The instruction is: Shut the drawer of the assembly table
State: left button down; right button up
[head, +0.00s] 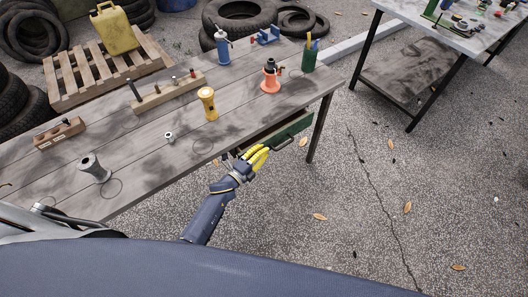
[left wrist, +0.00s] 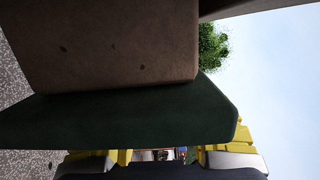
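The wooden assembly table (head: 150,155) fills the left and middle of the head view. Its green drawer (head: 290,131) sticks out from under the table's near edge, toward the right end, with a small handle (head: 303,142) on its front. My left gripper (head: 258,153), with yellow fingers, is beside the drawer's left part, below the tabletop edge. In the left wrist view, the green drawer panel (left wrist: 120,120) lies across the gripper's view under a brown wooden part (left wrist: 110,45). The yellow fingers stand apart there, with nothing held between them. Contact with the drawer is unclear. My right gripper is not in view.
On the tabletop stand an orange bottle jack (head: 271,80), a yellow flashlight (head: 207,103), a green cup (head: 309,57) and a blue bottle (head: 223,46). A second table (head: 455,30) is at upper right.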

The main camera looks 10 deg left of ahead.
pick_arm(q)
jog(key=shift+w+a, duration=0.85)
jog(key=shift+a, duration=0.1)
